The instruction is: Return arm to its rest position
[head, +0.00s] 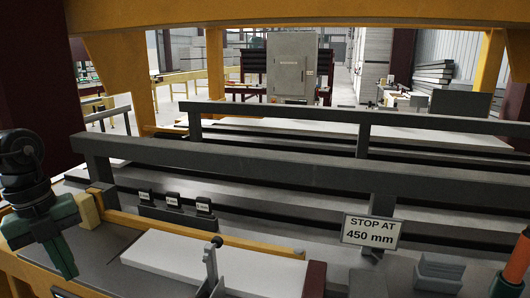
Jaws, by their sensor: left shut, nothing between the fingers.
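My left gripper (63,262) is at the left edge of the head view, below a dark round wrist joint. Its green part hangs down over the grey bench, beside the tan end of a long yellow bar (200,232). It is shut with nothing in it, and its fingertips are hard to make out. A white board (165,262) lies flat on the bench to its right, apart from it. I do not make out my right gripper.
Dark grey rails (270,165) cross behind the bench. Small labelled blocks (173,200) stand behind the bar. An upright metal piece (211,268) and a red-brown part (315,280) stand in front. A grey tray (440,272) lies right.

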